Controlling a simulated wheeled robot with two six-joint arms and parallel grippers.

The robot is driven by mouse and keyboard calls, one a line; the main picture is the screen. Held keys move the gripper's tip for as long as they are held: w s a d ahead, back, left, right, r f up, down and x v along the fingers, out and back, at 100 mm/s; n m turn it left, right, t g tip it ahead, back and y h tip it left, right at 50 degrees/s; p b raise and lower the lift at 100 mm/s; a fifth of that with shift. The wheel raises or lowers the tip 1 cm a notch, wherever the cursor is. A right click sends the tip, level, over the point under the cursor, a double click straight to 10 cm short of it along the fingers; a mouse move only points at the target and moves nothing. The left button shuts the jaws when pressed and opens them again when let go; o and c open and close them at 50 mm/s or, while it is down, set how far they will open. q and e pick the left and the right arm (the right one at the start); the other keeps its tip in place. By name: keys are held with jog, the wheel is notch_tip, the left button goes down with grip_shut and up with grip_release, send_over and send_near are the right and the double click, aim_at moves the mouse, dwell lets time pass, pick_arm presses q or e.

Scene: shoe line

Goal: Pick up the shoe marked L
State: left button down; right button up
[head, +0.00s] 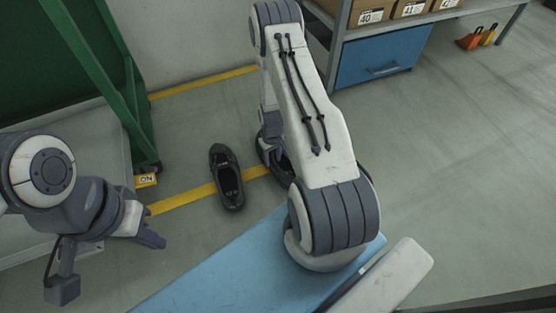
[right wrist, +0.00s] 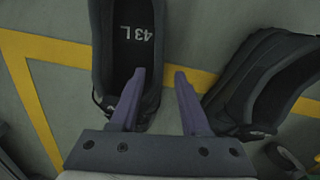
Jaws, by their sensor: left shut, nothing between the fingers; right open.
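The shoe marked L is dark, with "43 L" on its insole (right wrist: 122,45) in the right wrist view. In the head view it appears to be the dark shoe (head: 281,172) mostly hidden behind my right arm. A second dark shoe (head: 228,180) stands beside it in plain view; it also shows at the right of the right wrist view (right wrist: 262,82). My right gripper (right wrist: 160,72) is open and empty. One finger overlaps the marked shoe's near end; the other shows over the gap between the shoes. My left gripper (head: 152,240) is shut and empty, left of the shoes.
A yellow floor line (head: 195,193) passes by the shoes. A green frame (head: 135,110) stands at the left. A shelf with boxes (head: 370,14) and a blue drawer (head: 383,56) is at the back right. A blue surface (head: 215,265) lies in front.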

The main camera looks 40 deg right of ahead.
aim_at(273, 165)
notch_tip(273, 165, down, 5)
jog(key=b, duration=0.3)
jog(key=shift+r, duration=0.3)
grip_shut()
dwell(1.0)
